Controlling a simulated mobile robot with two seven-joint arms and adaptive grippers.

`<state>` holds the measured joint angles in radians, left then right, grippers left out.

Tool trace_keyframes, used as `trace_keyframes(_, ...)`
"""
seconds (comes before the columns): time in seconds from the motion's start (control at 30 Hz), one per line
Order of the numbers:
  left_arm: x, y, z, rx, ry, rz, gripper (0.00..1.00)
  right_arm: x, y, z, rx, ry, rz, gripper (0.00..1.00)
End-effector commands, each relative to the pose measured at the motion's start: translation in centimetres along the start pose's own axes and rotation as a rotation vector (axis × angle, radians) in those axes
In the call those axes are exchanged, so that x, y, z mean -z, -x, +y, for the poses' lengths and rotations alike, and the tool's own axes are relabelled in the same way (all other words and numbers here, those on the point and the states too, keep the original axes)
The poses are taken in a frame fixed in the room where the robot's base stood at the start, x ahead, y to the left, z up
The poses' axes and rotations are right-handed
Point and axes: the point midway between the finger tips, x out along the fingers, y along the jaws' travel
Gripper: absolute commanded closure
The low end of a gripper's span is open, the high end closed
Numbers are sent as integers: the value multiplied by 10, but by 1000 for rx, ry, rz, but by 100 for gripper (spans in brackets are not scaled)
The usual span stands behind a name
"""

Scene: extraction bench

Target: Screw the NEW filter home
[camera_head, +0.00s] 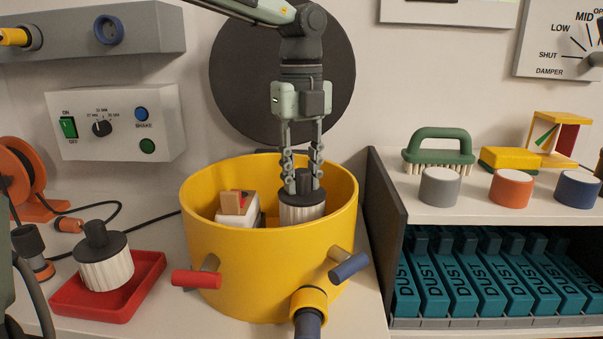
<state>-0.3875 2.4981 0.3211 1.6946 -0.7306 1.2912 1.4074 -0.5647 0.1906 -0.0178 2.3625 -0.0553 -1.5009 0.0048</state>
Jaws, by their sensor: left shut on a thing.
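A pleated white filter (302,212) with a dark cap and knob stands upright inside the yellow drum (250,265), towards its right side. My left gripper (303,182) points straight down and is shut on the knob of this filter. The filter's lower end is hidden behind the drum's front wall, so I cannot tell how it is seated. A second pleated filter (105,270) with a dark cap stands in the red tray (95,306) at the left. No label shows which filter is the new one. My right gripper is not in view.
A white block with a wooden and red top (236,206) is inside the drum, left of the filter. The drum has red (197,279) and blue (348,266) handles. A dark panel (386,220) stands close on its right, beside a shelf of teal boxes (480,280).

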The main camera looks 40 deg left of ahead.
Motion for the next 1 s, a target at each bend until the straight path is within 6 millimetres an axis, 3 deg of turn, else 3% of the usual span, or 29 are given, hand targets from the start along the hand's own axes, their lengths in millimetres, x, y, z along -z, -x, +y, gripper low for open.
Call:
trace_keyframes(0.8, 0, -17, 0, 0, -9, -1, 100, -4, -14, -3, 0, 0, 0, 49)
trace_keyframes(1.0, 0, -16, 0, -1, -299, 2, 100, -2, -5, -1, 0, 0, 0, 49)
